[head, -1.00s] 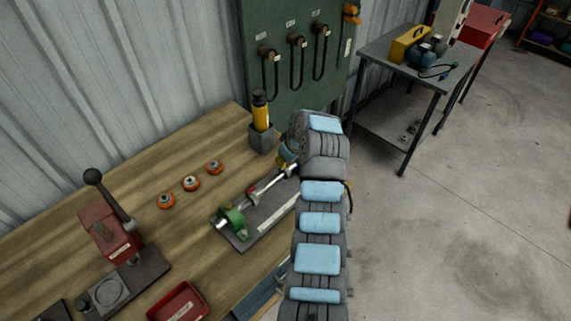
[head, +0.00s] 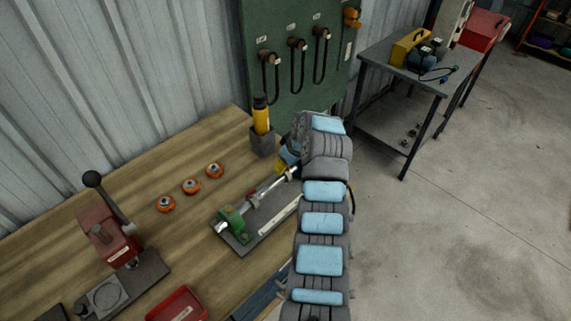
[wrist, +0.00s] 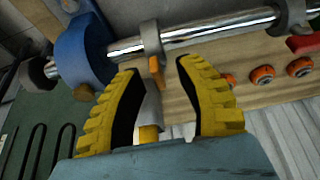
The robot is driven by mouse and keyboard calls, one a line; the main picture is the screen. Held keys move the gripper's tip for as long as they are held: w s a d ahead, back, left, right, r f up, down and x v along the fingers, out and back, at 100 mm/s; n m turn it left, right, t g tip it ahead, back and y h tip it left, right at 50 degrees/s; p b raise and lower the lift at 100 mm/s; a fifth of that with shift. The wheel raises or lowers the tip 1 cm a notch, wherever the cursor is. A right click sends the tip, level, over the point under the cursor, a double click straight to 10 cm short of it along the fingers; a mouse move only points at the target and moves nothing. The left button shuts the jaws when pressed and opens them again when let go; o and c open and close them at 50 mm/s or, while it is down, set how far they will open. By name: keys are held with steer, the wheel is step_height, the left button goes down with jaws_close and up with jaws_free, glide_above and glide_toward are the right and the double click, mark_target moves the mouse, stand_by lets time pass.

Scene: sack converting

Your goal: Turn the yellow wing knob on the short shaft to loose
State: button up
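The bright short shaft (wrist: 205,33) crosses the wrist view. A grey collar (wrist: 151,38) sits on it, with the small yellow-orange wing knob (wrist: 156,70) beside it. My gripper (wrist: 159,72) has its two yellow, black-padded fingers spread on either side of the knob, with gaps visible. A grey piece with a yellow end (wrist: 149,133) shows between the fingers, nearer the palm. A blue block (wrist: 85,50) holds the shaft at the left. In the head view the shaft (head: 270,187) runs from a green block (head: 233,220) towards my arm, which hides the knob.
The wooden bench (head: 150,235) bears several orange-rimmed wheels (head: 191,186), a red lever press (head: 108,235), a red tray (head: 178,304) and a grey cup with a yellow-black tool (head: 263,140). A green tool panel (head: 290,90) stands behind. Floor is clear at right.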

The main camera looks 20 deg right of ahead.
steer(key=shift+r, duration=0.1)
steer(key=v, duration=0.7)
steer(key=shift+r, duration=0.15)
stand_by(0.4)
